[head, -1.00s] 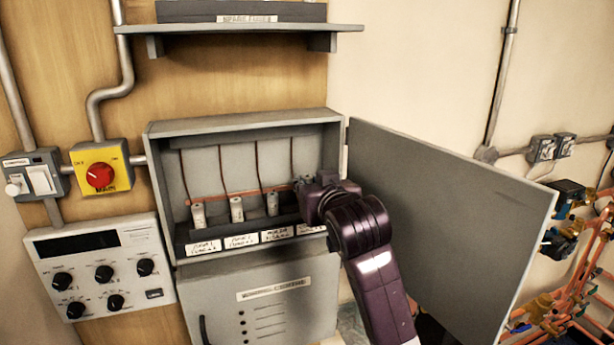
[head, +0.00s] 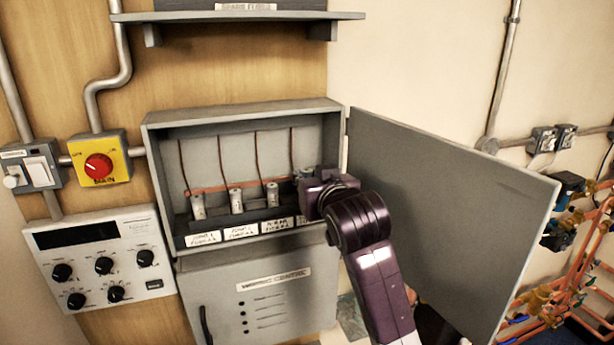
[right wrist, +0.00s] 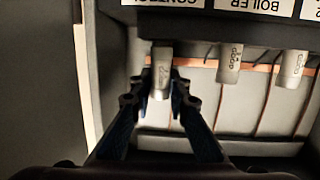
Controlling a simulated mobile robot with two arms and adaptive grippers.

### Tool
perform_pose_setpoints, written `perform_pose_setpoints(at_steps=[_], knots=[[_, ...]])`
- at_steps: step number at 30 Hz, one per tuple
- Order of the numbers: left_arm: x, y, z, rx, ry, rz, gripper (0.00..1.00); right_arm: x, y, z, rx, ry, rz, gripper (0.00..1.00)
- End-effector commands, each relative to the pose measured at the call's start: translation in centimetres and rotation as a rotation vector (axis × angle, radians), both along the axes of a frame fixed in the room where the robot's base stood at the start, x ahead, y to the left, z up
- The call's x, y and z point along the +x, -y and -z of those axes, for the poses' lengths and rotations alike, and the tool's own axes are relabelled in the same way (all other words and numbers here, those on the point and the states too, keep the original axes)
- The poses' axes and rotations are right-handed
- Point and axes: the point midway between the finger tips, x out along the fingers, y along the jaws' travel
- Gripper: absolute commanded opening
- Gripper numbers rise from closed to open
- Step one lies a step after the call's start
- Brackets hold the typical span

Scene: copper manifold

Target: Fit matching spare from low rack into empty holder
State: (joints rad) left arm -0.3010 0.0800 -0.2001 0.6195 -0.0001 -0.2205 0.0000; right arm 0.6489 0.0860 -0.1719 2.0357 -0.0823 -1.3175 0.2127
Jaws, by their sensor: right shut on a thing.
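My right gripper (right wrist: 161,85) is shut on a pale cylindrical fuse (right wrist: 161,73). The wrist picture is upside down. The fuse is at the end position of the fuse row, in line with the dark holder strip (head: 245,229) and its labels. I cannot tell whether it is fully seated. In the head view my right gripper (head: 308,183) reaches into the open grey cabinet (head: 235,112) at its right end and hides that fuse. Three other pale fuses stand to its left: one (head: 198,207), one (head: 236,201) and one (head: 272,195). My left gripper is not in view.
The open cabinet door (head: 455,215) stands close to the right of my arm. A shelf (head: 240,17) with a "spare fuses" label hangs above. A yellow switch with a red knob (head: 99,166) and a dial panel (head: 105,262) are at left. Copper pipes (head: 580,270) stand at right.

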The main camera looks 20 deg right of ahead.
Motion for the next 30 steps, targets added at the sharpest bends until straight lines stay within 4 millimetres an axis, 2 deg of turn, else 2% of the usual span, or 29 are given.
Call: perform_pose_setpoints(at_steps=[14,30], knots=[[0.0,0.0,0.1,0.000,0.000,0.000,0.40,0.0,0.0,0.1,0.000,0.000,0.000,0.00],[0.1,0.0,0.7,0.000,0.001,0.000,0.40,0.0,0.0,1.2,0.000,0.000,0.001,0.00]])
